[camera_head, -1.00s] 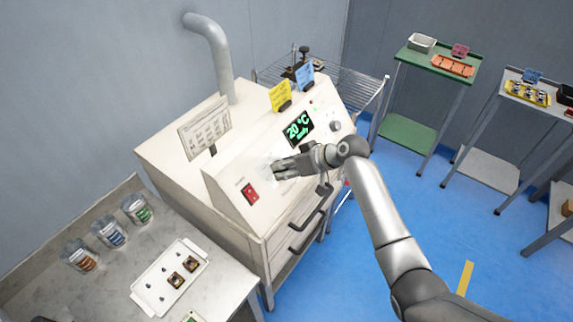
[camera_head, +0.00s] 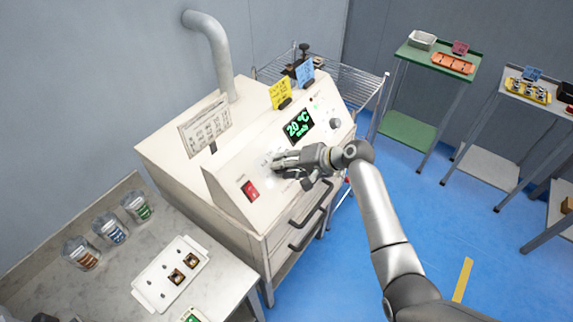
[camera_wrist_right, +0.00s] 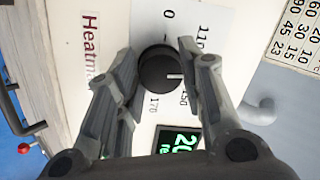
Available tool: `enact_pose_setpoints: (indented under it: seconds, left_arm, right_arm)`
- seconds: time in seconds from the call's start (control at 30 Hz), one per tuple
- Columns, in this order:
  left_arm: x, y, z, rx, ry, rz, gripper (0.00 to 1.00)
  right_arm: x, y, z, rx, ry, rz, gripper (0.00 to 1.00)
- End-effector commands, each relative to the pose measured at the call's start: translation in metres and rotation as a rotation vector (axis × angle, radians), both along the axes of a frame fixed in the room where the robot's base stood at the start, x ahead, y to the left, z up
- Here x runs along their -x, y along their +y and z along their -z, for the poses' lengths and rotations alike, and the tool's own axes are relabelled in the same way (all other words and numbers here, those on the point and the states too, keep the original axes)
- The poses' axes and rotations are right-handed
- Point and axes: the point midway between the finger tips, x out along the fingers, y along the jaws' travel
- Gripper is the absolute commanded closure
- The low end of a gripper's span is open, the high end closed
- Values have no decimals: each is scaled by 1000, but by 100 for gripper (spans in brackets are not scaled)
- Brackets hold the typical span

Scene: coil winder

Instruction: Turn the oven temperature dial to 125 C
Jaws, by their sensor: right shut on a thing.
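The oven (camera_head: 165,155) is a cream box with a sloped front panel. The exact value cannot be read. My right gripper (camera_head: 272,166) is at the panel and hides the dial in the head view. In the wrist view its fingers (camera_wrist_right: 160,66) are on either side of the dial, shut on it. The display (camera_head: 299,127) reads 20 °C in green. My left gripper is not in view.
A red switch (camera_head: 250,190) sits left of my right gripper on the panel. Drawer handles (camera_head: 308,234) stick out below. A grey bench with a white tray (camera_head: 148,268) is at lower left.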

Motion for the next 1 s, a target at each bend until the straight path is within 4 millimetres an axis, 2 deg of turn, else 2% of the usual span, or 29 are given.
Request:
enact_pose_setpoints:
  seconds: [0.33,0.87,0.9,1.0]
  left_arm:
    - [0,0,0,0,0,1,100]
    - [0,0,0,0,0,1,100]
    - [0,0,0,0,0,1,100]
    - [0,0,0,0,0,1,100]
  right_arm:
    - [-1,0,-1,-67,86,89,88]
    - [-1,0,-1,-77,101,104,88]
    - [-1,0,-1,-77,101,104,63]
    - [-1,0,-1,-77,101,104,50]
